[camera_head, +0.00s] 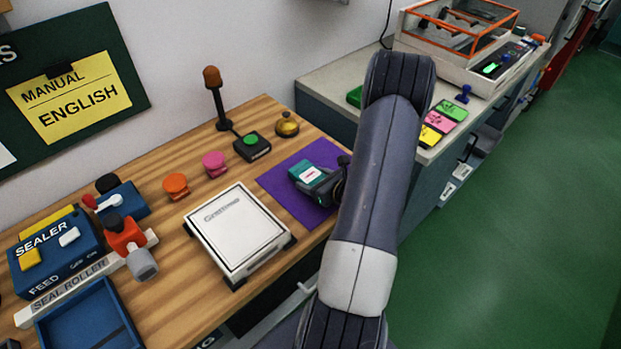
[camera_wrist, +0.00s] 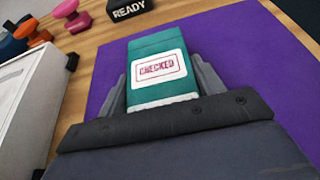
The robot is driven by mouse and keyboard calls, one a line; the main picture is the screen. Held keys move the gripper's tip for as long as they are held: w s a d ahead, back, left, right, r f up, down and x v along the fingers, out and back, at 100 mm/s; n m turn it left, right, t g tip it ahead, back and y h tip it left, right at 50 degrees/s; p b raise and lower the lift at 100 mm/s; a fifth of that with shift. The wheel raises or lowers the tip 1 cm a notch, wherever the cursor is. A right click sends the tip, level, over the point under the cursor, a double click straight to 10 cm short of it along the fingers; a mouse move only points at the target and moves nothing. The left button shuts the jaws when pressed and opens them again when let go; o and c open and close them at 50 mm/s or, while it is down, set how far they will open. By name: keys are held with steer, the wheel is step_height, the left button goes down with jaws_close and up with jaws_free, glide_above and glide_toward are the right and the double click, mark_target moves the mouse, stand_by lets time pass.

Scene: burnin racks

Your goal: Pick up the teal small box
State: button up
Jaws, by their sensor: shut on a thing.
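The teal small box (camera_wrist: 158,44) has a white label with red "CHECKED" lettering. In the wrist view it sits between the two fingers of my gripper (camera_wrist: 165,80), which is shut on it. In the head view the box (camera_head: 306,171) is over the purple mat (camera_head: 284,181), with my gripper (camera_head: 318,180) around it and my arm coming in from the right. I cannot tell whether the box touches the mat.
A white scale (camera_head: 238,230) stands left of the mat. A black block with a green button (camera_head: 252,146), a brass bell (camera_head: 287,124) and an amber lamp (camera_head: 213,90) stand behind it. Orange and pink stamps (camera_head: 214,163) and a blue sealer (camera_head: 55,255) are further left.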

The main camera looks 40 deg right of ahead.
mark_target(314, 178)
steer(key=shift+c, duration=0.5)
steer(key=shift+r, duration=0.15)
step_height(314, 178, up, 10)
steer(key=shift+f, duration=0.15)
